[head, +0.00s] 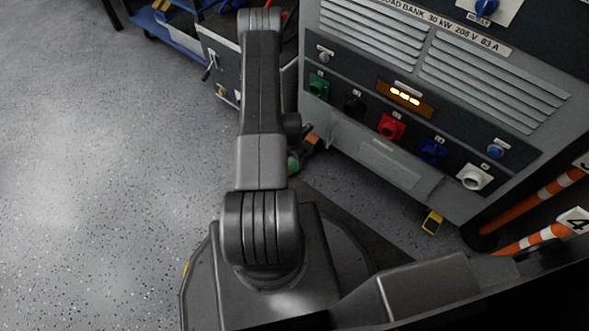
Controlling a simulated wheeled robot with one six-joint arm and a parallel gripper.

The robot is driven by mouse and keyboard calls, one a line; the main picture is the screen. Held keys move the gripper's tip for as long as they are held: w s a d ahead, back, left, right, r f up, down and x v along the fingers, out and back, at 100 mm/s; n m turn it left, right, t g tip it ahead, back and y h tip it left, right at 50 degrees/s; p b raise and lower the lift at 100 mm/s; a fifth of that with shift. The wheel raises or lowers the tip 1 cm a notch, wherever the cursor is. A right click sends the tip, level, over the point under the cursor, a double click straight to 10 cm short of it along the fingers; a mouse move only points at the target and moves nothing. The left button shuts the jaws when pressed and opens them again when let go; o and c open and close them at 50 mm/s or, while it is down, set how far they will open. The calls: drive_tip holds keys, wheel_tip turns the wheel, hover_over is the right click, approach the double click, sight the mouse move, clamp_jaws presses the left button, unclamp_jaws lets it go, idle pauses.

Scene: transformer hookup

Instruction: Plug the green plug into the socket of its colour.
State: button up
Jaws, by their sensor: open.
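The green socket (318,86) is at the left end of the socket row on the load bank's front panel. A small green piece (293,164) shows low beside my arm, close to a dark shape and an orange-brown patch. It may be the green plug, but most of it is hidden and I cannot tell how it lies. My arm rises through the middle of the view and folds at the top.
The grey load bank (390,170) also has black (354,104), red (391,127), blue (432,150) and white (475,177) sockets. A yellow object (432,221) lies on the floor beside it. Orange-and-white posts (535,200) stand at right. A blue cart (160,25) is at upper left. The left floor is clear.

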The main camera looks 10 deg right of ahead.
drive_tip(key=f+b, duration=0.1)
drive_tip(key=f, duration=0.1)
drive_tip(key=f+b, duration=0.1)
drive_tip(key=f, duration=0.2)
drive_tip(key=w+f+b, duration=0.1)
drive_tip(key=f, duration=0.2)
drive_tip(key=shift+d+b, duration=0.15)
drive_tip(key=shift+b, duration=0.2)
drive_tip(key=c, duration=1.3)
drive_tip(key=shift+o, duration=0.2)
drive_tip(key=shift+r, duration=0.1)
